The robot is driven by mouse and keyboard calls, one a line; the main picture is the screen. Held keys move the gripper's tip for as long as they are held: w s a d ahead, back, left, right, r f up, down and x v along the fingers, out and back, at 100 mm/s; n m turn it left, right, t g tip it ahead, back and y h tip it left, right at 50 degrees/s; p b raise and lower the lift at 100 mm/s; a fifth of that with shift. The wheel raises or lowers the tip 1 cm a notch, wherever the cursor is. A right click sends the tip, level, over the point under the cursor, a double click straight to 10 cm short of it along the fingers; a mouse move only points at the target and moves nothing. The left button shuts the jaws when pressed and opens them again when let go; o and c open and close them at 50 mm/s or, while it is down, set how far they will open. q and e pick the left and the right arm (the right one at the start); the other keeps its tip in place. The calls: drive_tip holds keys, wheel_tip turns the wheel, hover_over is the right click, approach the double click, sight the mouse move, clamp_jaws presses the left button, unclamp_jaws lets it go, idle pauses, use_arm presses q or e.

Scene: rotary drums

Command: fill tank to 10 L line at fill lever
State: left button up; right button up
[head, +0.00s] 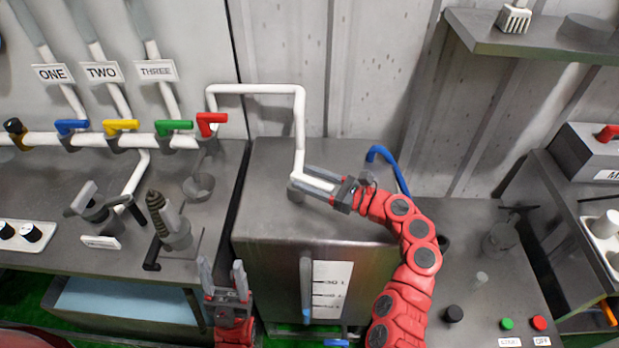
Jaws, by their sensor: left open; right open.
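The metal tank (270,240) stands in the middle, with a white scale (331,290) on its front. The scale's lowest mark is hard to read. A clear sight tube (306,280) hangs beside the scale, with a little blue near its bottom. A red lever (211,121) sits on the white pipe (260,89) that runs over and down into the tank top; I cannot tell if it is the fill lever. My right gripper (301,178) is open above the tank top, its fingertips by the pipe's lower end. My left gripper (222,270) is open and empty, left of the tank front.
Blue (72,126), yellow (121,125) and green levers (174,126) line the pipe at left, under signs ONE, TWO and THREE. Valves and knobs crowd the left bench (60,180). A blue hose (388,165) rises behind the tank. Buttons (507,323) sit at lower right.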

clamp_jaws()
idle(1.3)
